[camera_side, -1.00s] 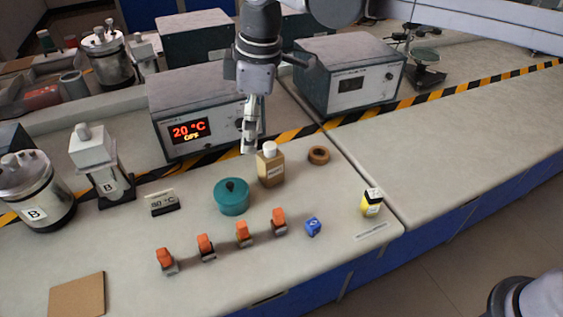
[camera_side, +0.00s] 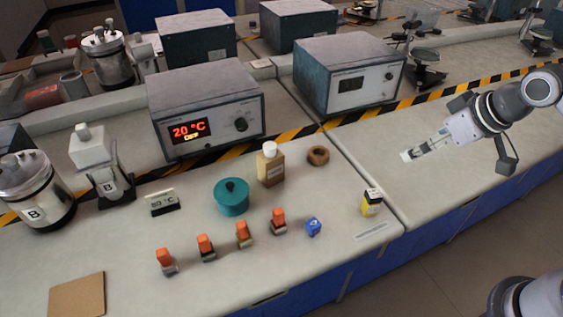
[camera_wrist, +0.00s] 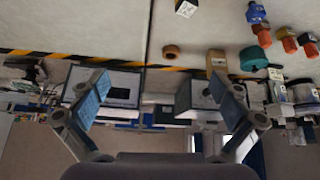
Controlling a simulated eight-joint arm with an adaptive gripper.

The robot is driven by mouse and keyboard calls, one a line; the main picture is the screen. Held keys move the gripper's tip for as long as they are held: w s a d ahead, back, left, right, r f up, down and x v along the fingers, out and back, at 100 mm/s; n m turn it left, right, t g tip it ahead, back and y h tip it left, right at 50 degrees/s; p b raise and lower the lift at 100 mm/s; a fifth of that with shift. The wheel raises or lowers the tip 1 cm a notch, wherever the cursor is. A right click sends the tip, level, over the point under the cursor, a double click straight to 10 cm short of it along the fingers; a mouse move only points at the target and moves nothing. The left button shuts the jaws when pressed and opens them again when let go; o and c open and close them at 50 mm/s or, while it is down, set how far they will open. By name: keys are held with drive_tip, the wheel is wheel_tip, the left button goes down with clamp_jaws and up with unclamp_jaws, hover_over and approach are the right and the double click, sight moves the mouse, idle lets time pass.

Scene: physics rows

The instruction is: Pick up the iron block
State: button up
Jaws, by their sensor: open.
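Several small blocks with orange tops stand in a row on the bench front in the side view: one at far left (camera_side: 167,262), then a second (camera_side: 206,248), a third (camera_side: 244,234) and one at right (camera_side: 279,221). Their lower parts differ in shade from grey to brownish; I cannot tell which is iron. Some show at the top right of the wrist view (camera_wrist: 287,40). My gripper (camera_side: 406,156) is open and empty, above the right-hand bench, well away from the row. Its spread fingers also show in the wrist view (camera_wrist: 158,88).
A heater box reading 20 °C (camera_side: 207,110) stands behind. The right-hand bench (camera_side: 470,175) is mostly clear.

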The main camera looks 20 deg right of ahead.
drive_tip(key=shift+m+t+h, duration=0.3)
drive_tip(key=shift+m+t, duration=0.1)
drive_tip(key=shift+m, duration=0.4)
drive_tip(key=s+d+f, duration=0.2)
drive_tip(key=s+f, duration=0.1)
drive_tip(key=shift+d, duration=0.3)
drive_tip(key=c, duration=1)
drive_tip(key=shift+o, duration=0.2)
drive_tip(key=shift+w, duration=0.1)
